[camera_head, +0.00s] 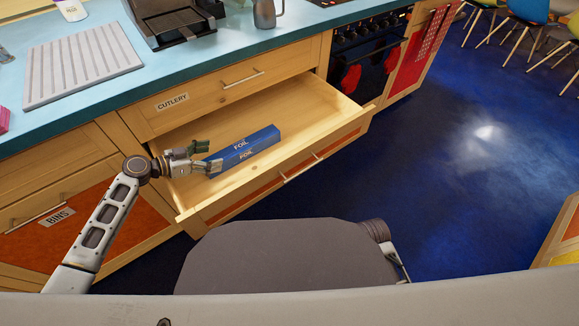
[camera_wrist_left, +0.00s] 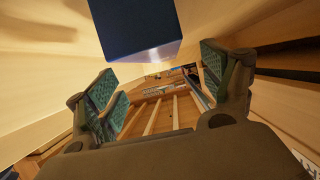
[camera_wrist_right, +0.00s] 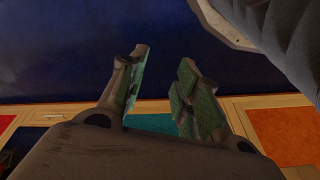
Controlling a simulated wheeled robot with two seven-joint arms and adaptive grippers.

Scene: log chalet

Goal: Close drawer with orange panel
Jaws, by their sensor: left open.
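The drawer (camera_head: 308,103) with the orange front panel is pulled far out below the cutlery drawer. Its front carries a metal bar handle (camera_head: 303,169). A blue foil box (camera_head: 244,147) lies inside it. My left gripper (camera_head: 205,157) is open and empty, inside or just above the left part of the drawer, close to the box's left end. In the left wrist view the open fingers (camera_wrist_left: 163,80) have the blue box (camera_wrist_left: 135,28) ahead of them. My right gripper (camera_wrist_right: 160,88) shows in the right wrist view with its fingers apart and empty, over the blue floor.
The cutlery drawer (camera_head: 225,91) above is shut. A bins cabinet (camera_head: 70,222) with an orange panel stands at left. The blue counter (camera_head: 185,68) holds a drainboard (camera_head: 80,70) and a dark appliance (camera_head: 172,20). An oven (camera_head: 365,65) stands at right.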

